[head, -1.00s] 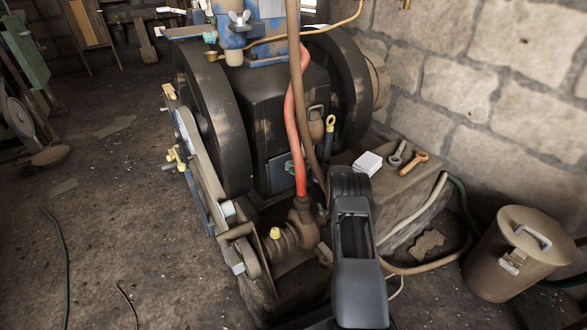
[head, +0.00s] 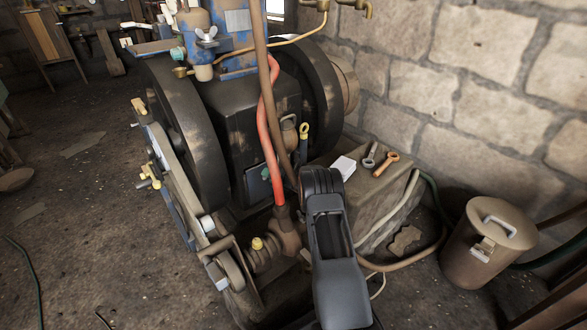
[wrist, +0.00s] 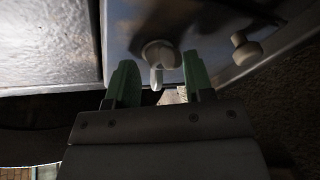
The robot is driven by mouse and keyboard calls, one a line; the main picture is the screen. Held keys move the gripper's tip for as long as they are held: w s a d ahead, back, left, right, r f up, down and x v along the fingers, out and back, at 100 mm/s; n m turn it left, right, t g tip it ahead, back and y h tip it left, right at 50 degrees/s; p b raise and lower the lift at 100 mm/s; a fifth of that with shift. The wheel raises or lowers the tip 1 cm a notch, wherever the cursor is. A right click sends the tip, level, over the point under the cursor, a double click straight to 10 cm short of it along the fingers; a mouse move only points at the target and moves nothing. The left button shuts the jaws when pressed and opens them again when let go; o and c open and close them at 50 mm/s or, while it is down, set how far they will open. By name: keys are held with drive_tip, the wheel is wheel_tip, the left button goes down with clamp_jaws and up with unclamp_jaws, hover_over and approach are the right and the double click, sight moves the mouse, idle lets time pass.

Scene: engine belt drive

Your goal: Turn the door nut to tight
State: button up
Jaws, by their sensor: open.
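In the wrist view, a rounded grey nut (wrist: 160,52) with a pale stem pointing down sits on a grey metal plate, likely the door nut on its door. My gripper (wrist: 160,84) has two green fingers, open and apart. The stem's end lies between the fingertips in the picture; I see no clear contact. In the head view, the dark door panel (head: 256,188) with a blue edge is low on the engine, and a small teal-green thing (head: 265,173) shows on it, too small to identify.
A red hose (head: 268,125) and a brown pipe run down in front of the engine (head: 240,125). Flywheels flank it.

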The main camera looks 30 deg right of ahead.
drive_tip(key=s+d+n+h+p, duration=0.1)
drive_tip(key=s, duration=0.6)
drive_tip(key=s+d+r+n+h+p, duration=0.1)
drive_tip(key=s+n+p, duration=0.1)
drive_tip(key=s, duration=0.6)
drive_tip(key=s+d+n+h+p, duration=0.1)
drive_tip(key=s, duration=0.6)
drive_tip(key=shift+s+d+r+n, duration=0.15)
drive_tip(key=shift+s+r+n, duration=0.25)
drive_tip(key=s+a+r+m+g+h+p, duration=0.1)
drive_tip(key=a+r+m+g+h+p, duration=0.1)
drive_tip(key=r+m, duration=0.6)
drive_tip(key=s+a+r+m+g+h+p, duration=0.1)
drive_tip(key=a+r+m+g+h+p, duration=0.1)
drive_tip(key=r+m, duration=0.7)
drive_tip(key=shift+s+a+r+m+g+h+p, duration=0.35)
drive_tip(key=shift+a+r+g+p, duration=0.5)
drive_tip(key=shift+r+p, duration=0.65)
drive_tip(key=shift+r, duration=0.2)
drive_tip(key=shift+c, duration=0.4)
